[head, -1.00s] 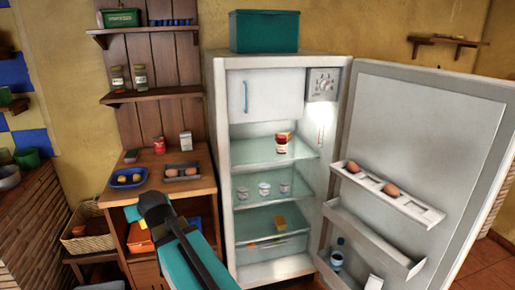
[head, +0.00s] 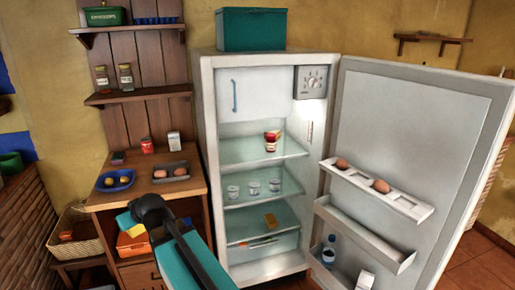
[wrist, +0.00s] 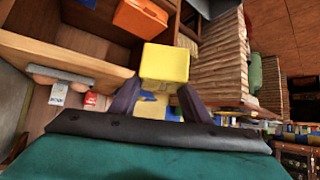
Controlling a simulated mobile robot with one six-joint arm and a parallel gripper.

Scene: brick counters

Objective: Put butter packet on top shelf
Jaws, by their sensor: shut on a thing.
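A yellow block, seemingly the butter packet (wrist: 165,63), is between the dark fingers of my gripper (wrist: 160,100) in the wrist view. My gripper is shut on it. In the head view my arm reaches up from the bottom, in front of the wooden cabinet and left of the fridge; it hides the fingers and the held packet. The fridge (head: 206,130) stands open. Its top glass shelf (head: 240,152) holds a red and white jar (head: 271,141) and a reddish-yellow item just behind it. Bare glass shows left of the jar.
The fridge door (head: 410,130) is swung open to the right, with eggs (head: 380,186) in its rack. A blue plate (head: 115,190) and egg tray (head: 190,175) sit on the cabinet.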

